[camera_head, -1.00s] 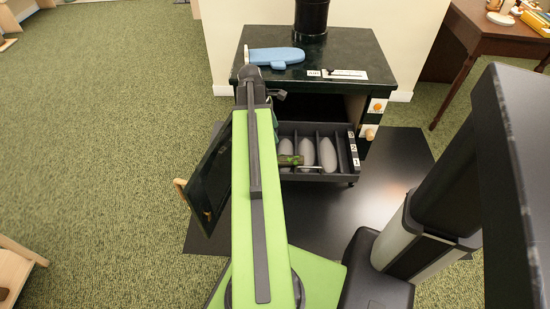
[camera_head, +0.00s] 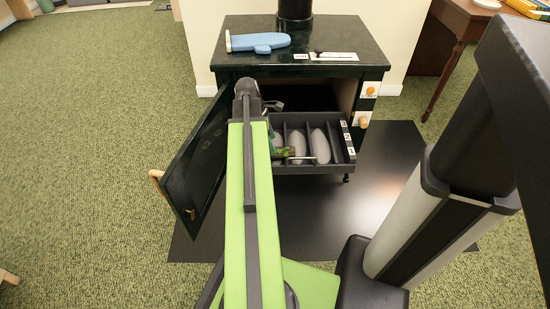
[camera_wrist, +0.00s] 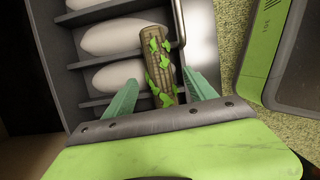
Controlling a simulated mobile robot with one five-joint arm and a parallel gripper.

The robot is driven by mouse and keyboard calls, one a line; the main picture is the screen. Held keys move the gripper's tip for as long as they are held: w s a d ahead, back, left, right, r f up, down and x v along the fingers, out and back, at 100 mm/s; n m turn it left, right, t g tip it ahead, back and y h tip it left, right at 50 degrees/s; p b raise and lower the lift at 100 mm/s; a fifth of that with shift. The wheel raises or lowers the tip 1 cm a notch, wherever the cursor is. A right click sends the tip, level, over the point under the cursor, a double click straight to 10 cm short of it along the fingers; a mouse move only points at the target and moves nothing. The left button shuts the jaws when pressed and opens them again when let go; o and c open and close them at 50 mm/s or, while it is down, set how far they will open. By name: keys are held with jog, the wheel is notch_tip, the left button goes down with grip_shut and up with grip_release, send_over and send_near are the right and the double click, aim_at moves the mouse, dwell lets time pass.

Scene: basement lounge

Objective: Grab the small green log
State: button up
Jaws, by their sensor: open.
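The small green log (camera_wrist: 158,62) is a brown stick with green leaf marks. In the wrist view it lies between the fingers of my gripper (camera_wrist: 160,79), across the edge of a dark divided tray (camera_wrist: 62,60). My gripper is open, with one pale green finger on each side of the log. I cannot tell whether either finger touches it. In the head view the log (camera_head: 285,152) shows only as a small green patch at the tray's left side, and my arm hides most of the gripper.
Pale grey oval pieces (camera_head: 320,145) lie in the tray's compartments. The tray sticks out of a dark stove (camera_head: 230,55) whose door (camera_head: 190,170) hangs open left of my arm. A blue mitt (camera_head: 257,41) lies on the stove top. A thin metal handle (camera_wrist: 179,25) runs beside the log.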

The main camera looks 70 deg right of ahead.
jog(key=b+x, duration=0.5)
jog(key=shift+w+f, duration=0.25)
jog(key=shift+r, duration=0.2)
grip_shut()
